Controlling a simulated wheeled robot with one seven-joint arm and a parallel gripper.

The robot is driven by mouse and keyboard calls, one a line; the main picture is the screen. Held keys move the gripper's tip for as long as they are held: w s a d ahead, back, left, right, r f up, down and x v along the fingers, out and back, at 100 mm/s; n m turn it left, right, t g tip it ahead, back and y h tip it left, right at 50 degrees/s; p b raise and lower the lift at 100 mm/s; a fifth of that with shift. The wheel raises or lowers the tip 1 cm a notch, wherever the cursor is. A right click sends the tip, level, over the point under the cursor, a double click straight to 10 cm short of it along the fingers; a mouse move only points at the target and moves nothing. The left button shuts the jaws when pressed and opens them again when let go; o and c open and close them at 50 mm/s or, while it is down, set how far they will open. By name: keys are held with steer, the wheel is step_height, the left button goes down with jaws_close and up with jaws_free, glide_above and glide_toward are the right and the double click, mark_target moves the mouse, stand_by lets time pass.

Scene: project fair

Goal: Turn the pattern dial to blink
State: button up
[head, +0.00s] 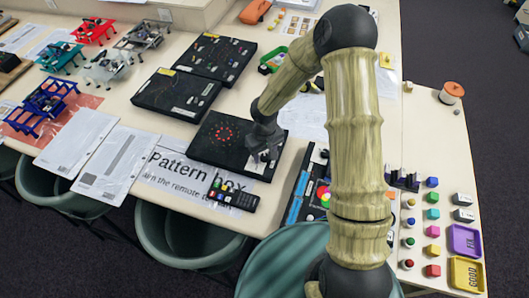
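A flat black box (205,150) with a ring of red lights (227,133) lies on the table behind a paper sign reading "Pattern box" (172,180). My gripper (264,158) reaches down over the right front part of this box. The pattern dial cannot be made out; the gripper and wrist cover that part of the box. The fingertips are small and dark against the box, so I cannot tell whether they are open, shut or touching anything. A black remote (234,196) with coloured buttons lies on the sign's right edge.
Two more black boards (177,92) (215,57) lie behind the box. White papers (115,160) lie to its left. A board with coloured parts (312,190) is at right, near small coloured blocks (432,213). Green chairs (190,235) stand along the front edge.

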steer(key=c, duration=0.8)
steer(key=shift+n, duration=0.4)
steer(key=n, duration=0.3)
steer(key=shift+n+p, duration=0.55)
steer(key=shift+n, duration=1.95)
steer(key=o, duration=1)
steer(key=shift+r, duration=0.15)
